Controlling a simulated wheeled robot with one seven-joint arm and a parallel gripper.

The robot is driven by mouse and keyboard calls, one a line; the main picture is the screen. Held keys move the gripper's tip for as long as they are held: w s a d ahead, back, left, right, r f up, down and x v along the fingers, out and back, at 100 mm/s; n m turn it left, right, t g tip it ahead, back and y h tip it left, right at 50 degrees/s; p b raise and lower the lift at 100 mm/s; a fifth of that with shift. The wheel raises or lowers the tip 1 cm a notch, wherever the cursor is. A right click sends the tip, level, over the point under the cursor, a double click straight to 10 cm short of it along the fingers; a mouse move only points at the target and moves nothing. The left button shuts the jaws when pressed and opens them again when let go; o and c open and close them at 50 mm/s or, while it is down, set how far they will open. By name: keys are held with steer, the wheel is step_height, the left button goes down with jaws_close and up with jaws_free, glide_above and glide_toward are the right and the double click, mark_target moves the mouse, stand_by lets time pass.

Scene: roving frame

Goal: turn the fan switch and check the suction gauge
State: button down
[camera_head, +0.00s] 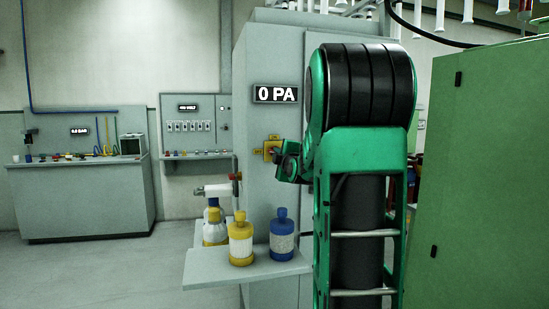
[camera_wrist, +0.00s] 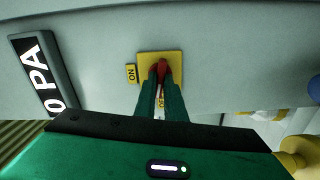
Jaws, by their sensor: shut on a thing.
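The fan switch is a red handle (camera_wrist: 162,68) on a yellow plate (camera_wrist: 146,60) on the grey cabinet's face; the plate also shows in the head view (camera_head: 270,148). A small yellow "ON" label (camera_wrist: 131,73) sits beside the plate. Another label is partly hidden between my fingers. My gripper (camera_wrist: 162,80) is shut on the red handle, one finger on each side. In the head view my green gripper (camera_head: 287,163) reaches the plate from the right. The suction gauge (camera_head: 276,94) is a black display above the switch and reads 0 PA; part of it shows in the wrist view (camera_wrist: 42,70).
A grey shelf (camera_head: 215,273) below the switch holds a yellow bottle (camera_head: 240,240), a blue bottle (camera_head: 282,235) and other bottles. A green panel (camera_head: 480,180) stands close on the right. A bench (camera_head: 85,195) stands far left, with open floor before it.

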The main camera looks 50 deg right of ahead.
steer(key=shift+a+f+m, duration=0.1)
steer(key=shift+f+m, duration=0.1)
steer(key=shift+m, duration=3.7)
steer(key=shift+f+m, duration=0.2)
steer(key=shift+m, duration=3.7)
steer(key=c, duration=1.8)
jaws_free()
steer(key=shift+w, duration=0.1)
steer(key=shift+c, duration=0.2)
steer(key=shift+r, duration=0.2)
